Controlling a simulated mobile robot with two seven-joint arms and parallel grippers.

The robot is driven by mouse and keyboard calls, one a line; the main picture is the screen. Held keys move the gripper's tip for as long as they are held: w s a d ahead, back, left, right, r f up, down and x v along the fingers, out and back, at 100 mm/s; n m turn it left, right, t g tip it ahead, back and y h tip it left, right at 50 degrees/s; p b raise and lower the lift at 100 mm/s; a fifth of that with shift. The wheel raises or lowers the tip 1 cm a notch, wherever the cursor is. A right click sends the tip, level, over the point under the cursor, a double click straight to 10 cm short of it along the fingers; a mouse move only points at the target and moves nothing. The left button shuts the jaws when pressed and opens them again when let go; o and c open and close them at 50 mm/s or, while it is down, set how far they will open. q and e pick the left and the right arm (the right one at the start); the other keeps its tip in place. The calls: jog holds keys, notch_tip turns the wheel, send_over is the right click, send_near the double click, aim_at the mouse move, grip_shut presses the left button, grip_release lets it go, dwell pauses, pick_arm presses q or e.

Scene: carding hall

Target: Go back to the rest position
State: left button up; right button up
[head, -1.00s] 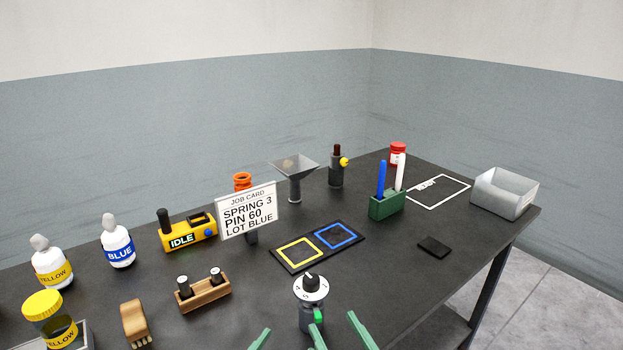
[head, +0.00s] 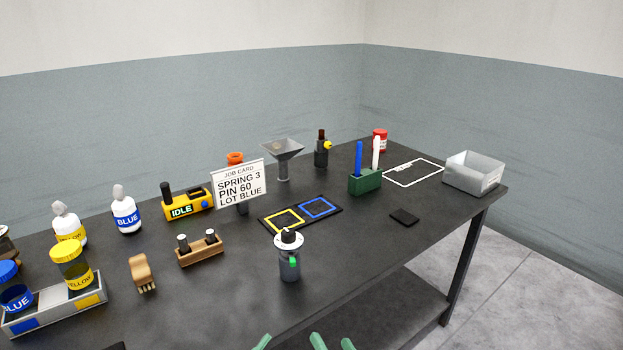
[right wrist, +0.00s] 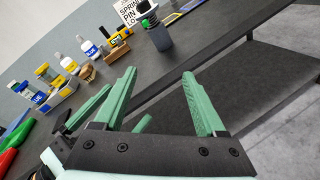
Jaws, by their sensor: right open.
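My right gripper (head: 305,341) shows only by its green fingertips at the bottom edge of the head view. In the right wrist view the same gripper (right wrist: 160,76) has its green fingers spread wide, with nothing between them. It is in front of the table's near edge, clear of everything on the table. The grey dial device (head: 289,263) with a white top and green button stands near that edge, apart from the fingers.
The dark table (head: 345,260) carries a job card (head: 239,184), a yellow IDLE device (head: 186,204), bottles, a tray (head: 60,312) with jars, a wooden brush (head: 142,273), a green holder (head: 364,182) and a pale bin (head: 474,173). Floor at the right is free.

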pick_arm(q)
jog(key=s+a+f+m+g+y, duration=0.2)
jog(key=s+f+m, duration=0.3)
jog(key=m, duration=0.3)
jog(key=s+a+f+m+g+y, duration=0.2)
jog(key=s+a+f+m, duration=0.3)
jog(key=m, duration=0.4)
jog(key=s+a+f+m+g+y+p, duration=0.1)
jog(key=s+a+f+m+g+y, duration=0.1)
jog(key=s+a+f+m, duration=0.2)
notch_tip(320, 180, down, 3)
jog(key=s+m, duration=0.1)
jog(key=m, duration=0.4)
jog(key=shift+f, duration=0.15)
pick_arm(e)
jog(key=s+d+f+m+g+h, duration=0.1)
jog(key=s+d+f+m+g, duration=0.1)
jog(key=s+d+f+m, duration=0.2)
jog(key=s+d+f+m+g+h, duration=0.1)
jog(key=s+d+f+m, duration=0.3)
jog(key=f+m, duration=0.6)
jog(key=s+d+f+m+g+h, duration=0.1)
jog(key=s+d+f+m, duration=0.3)
jog(key=m, duration=1.3)
jog(key=s+f+g, duration=0.1)
jog(key=s+f, duration=0.2)
jog(key=s, duration=0.1)
jog(key=shift+d+g, duration=0.3)
jog(key=shift+d, duration=0.05)
